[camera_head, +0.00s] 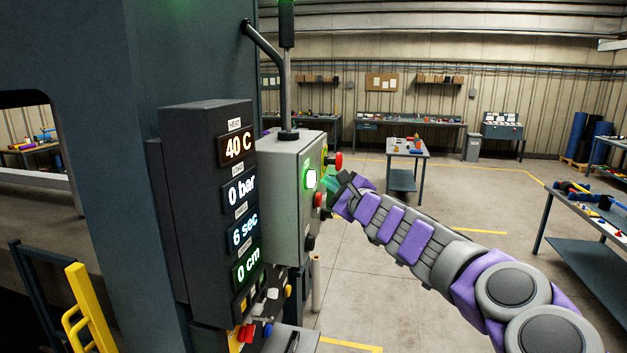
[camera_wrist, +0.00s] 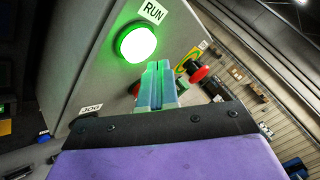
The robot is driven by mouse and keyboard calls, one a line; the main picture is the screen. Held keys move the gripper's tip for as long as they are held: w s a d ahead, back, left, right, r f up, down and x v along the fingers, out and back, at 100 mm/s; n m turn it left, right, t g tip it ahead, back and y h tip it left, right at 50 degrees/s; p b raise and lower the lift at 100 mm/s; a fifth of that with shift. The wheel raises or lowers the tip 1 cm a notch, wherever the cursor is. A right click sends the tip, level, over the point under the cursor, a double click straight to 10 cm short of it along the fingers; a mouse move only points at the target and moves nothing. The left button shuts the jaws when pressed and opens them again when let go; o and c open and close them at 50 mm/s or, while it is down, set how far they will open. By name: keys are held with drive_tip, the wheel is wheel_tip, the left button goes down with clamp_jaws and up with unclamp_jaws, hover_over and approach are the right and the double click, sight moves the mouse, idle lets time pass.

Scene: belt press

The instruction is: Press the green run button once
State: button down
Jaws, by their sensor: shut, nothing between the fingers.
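The green run button (camera_head: 311,179) glows brightly on the side of the grey control box (camera_head: 283,185). In the wrist view, the lit run button (camera_wrist: 136,43) sits beside a label reading RUN (camera_wrist: 153,11). My gripper (camera_head: 334,184) is in front of the box, just right of the button. In the wrist view, my gripper (camera_wrist: 159,70) is shut and empty, its tips just below and right of the button and tinted by green light. I cannot tell whether the tips touch the panel.
A red mushroom button on a yellow backing (camera_wrist: 197,72) is right of my fingertips. A red button (camera_head: 320,199) and a black knob (camera_head: 310,242) sit lower on the box. A JOG label (camera_wrist: 91,108) is at lower left. A dark display column (camera_head: 215,200) stands left.

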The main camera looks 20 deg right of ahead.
drive_tip(key=s+d, duration=0.1)
drive_tip(key=d+p, duration=0.1)
drive_tip(key=s+d+p, duration=0.1)
drive_tip(key=d, duration=0.1)
drive_tip(key=shift+s, duration=0.3)
drive_tip(key=shift+a, duration=0.15)
idle(0.5)
